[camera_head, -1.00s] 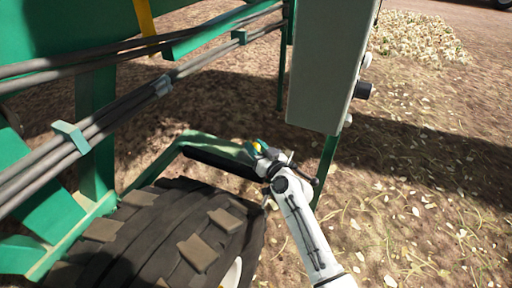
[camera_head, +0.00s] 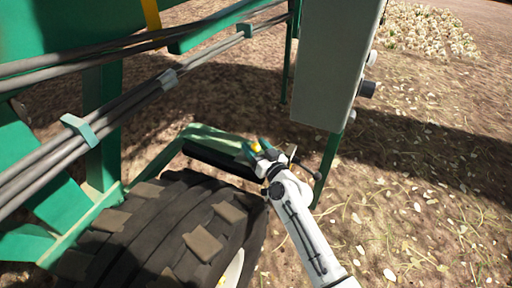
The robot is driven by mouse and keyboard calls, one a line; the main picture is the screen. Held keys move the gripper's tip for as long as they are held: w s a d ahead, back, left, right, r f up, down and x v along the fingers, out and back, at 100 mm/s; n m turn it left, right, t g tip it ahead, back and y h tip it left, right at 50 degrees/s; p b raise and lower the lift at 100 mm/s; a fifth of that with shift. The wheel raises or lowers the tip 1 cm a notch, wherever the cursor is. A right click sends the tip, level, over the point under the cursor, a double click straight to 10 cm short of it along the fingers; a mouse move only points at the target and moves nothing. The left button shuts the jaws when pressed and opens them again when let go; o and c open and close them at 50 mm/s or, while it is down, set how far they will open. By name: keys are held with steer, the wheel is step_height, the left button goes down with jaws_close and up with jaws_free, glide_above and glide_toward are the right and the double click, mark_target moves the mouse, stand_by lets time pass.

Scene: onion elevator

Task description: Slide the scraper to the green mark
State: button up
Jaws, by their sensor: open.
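A dark bar that looks like the scraper (camera_head: 217,162) lies along a green frame beam (camera_head: 212,138) just behind the tyre. My gripper hides the bar's right end. I cannot make out a separate green mark against the green frame.
A large black tyre (camera_head: 165,232) fills the lower left, close to my arm. A grey box (camera_head: 330,65) hangs above my gripper to the right, with a green post (camera_head: 327,170) below it. Bundled pipes (camera_head: 120,103) cross the upper left. Open soil lies to the right.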

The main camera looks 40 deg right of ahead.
steer(key=v, duration=1)
steer(key=shift+s, duration=0.4)
